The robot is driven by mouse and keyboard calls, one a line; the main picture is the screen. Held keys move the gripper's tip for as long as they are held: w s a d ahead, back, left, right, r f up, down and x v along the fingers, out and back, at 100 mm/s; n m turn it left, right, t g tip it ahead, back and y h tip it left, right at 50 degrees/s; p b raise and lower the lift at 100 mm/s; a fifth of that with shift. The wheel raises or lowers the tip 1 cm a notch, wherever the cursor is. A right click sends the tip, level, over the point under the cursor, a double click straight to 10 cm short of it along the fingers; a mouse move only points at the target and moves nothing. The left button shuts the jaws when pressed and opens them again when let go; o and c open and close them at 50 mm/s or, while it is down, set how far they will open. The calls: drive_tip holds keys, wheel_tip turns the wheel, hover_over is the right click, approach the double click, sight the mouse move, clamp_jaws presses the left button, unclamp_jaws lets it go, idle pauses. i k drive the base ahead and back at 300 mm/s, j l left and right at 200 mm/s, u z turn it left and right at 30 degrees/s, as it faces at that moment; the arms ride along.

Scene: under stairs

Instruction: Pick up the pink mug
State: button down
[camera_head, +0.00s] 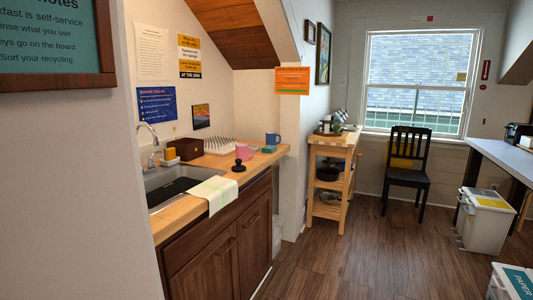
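A small pink mug (242,152) stands on the wooden counter, between the white dish rack and a dark plunger-shaped object. It is far off and small, so its handle cannot be made out. A blue mug (272,139) stands further back on the same counter, near its far right end. My gripper is not in view.
The counter (260,163) holds a sink (178,182), a white dish rack (217,146), a dark object (239,165) and a draped cloth (207,192). A wall (70,180) stands close on the left. A wooden cart (331,175), black chair (405,165) and bins (487,220) stand beyond. Floor (360,255) is clear.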

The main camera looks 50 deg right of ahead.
sight(242, 149)
drive_tip(key=z, duration=1.05)
drive_tip(key=i+l+u, duration=1)
drive_tip(key=l, duration=0.4)
drive_tip(key=i+l, duration=0.2)
drive_tip(key=i, duration=0.25)
drive_tip(key=i+l, duration=0.15)
drive_tip(key=i, duration=0.3)
drive_tip(key=l+z, duration=0.1)
drive_tip(key=z, duration=0.3)
drive_tip(key=i+z, duration=0.15)
drive_tip(key=z, duration=0.3)
drive_tip(key=i+z, duration=0.1)
drive_tip(key=z, duration=0.3)
drive_tip(key=i+l, duration=0.2)
drive_tip(key=i, duration=0.15)
